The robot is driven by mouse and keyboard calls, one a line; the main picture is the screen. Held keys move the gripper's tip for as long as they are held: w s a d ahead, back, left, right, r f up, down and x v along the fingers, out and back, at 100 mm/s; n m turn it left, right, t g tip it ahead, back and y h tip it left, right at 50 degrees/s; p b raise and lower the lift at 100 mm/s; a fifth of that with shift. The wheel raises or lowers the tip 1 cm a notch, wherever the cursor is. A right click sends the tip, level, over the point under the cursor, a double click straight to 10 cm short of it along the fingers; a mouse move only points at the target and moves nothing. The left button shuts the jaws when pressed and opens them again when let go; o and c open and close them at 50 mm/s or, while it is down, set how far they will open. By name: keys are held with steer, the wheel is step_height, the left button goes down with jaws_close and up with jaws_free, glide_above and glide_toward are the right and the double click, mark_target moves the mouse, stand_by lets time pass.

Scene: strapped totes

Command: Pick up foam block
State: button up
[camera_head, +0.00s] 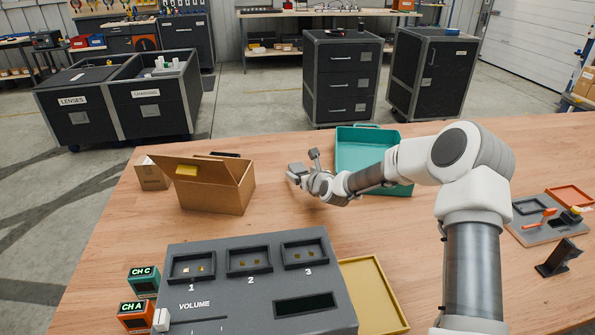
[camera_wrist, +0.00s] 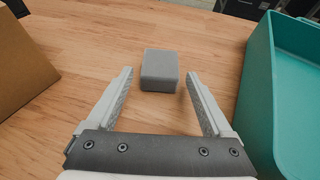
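The foam block is a small grey block (camera_wrist: 160,70) standing on the wooden table in the wrist view. My gripper (camera_wrist: 160,84) is open, with one finger to the left and one to the right of the block's near side. The block sits just ahead of and between the fingertips, and no contact shows. In the head view my gripper (camera_head: 302,164) is over the table between the cardboard box and the teal tray. I cannot clearly make out the block there, as the gripper covers that spot.
An open cardboard box (camera_head: 213,195) stands left of my gripper, and a teal tray (camera_head: 358,152) stands to its right. A grey control panel (camera_head: 215,300) and a yellow tray (camera_head: 372,297) are nearer. A board with tools (camera_head: 540,229) lies at the right.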

steer(key=c, duration=1.1)
steer(key=shift+r, duration=0.1)
steer(key=shift+r, duration=0.6)
step_height(320, 180, up, 3)
steer(key=shift+f, duration=0.1)
steer(key=w+d+r, duration=0.1)
steer(key=d+r, duration=0.1)
steer(key=d, duration=0.1)
steer(key=w+d+r, duration=0.2)
steer(key=d, duration=0.2)
steer(key=w+d+r+p, duration=0.1)
steer(key=w+d+r, duration=0.1)
steer(key=d, duration=0.1)
steer(key=shift+w+d+r, duration=0.1)
steer(key=shift+d+r, duration=0.1)
steer(key=shift+r, duration=0.2)
